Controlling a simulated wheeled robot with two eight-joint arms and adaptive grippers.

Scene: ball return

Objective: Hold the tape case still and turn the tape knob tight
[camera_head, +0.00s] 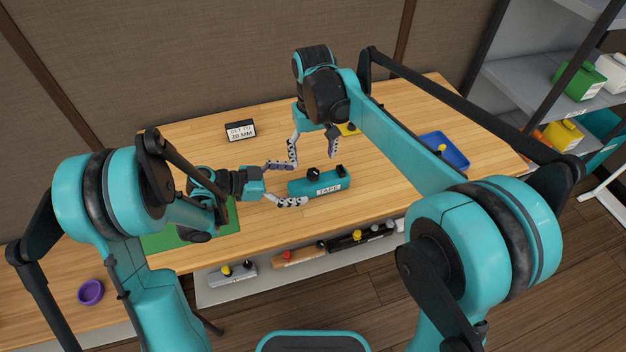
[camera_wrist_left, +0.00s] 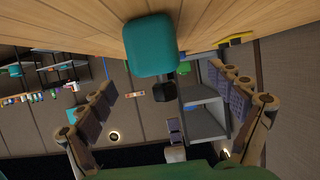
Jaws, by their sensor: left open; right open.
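The teal tape case (camera_head: 308,188), with a white TAPE label, lies on the wooden table. Two dark parts stand up from its top: a black knob (camera_head: 313,172) near the middle and another near the right end. My right gripper (camera_head: 313,158) is open, pointing down just above and behind the case.
A sign reading SET TO 20 MM (camera_head: 240,131) stands at the back left. A green mat (camera_head: 165,240) lies front left, a blue tray (camera_head: 450,160) on the right. A yellow item (camera_head: 348,129) is partly hidden behind my right gripper. Several knobbed items lie on the lower shelf (camera_head: 220,292).

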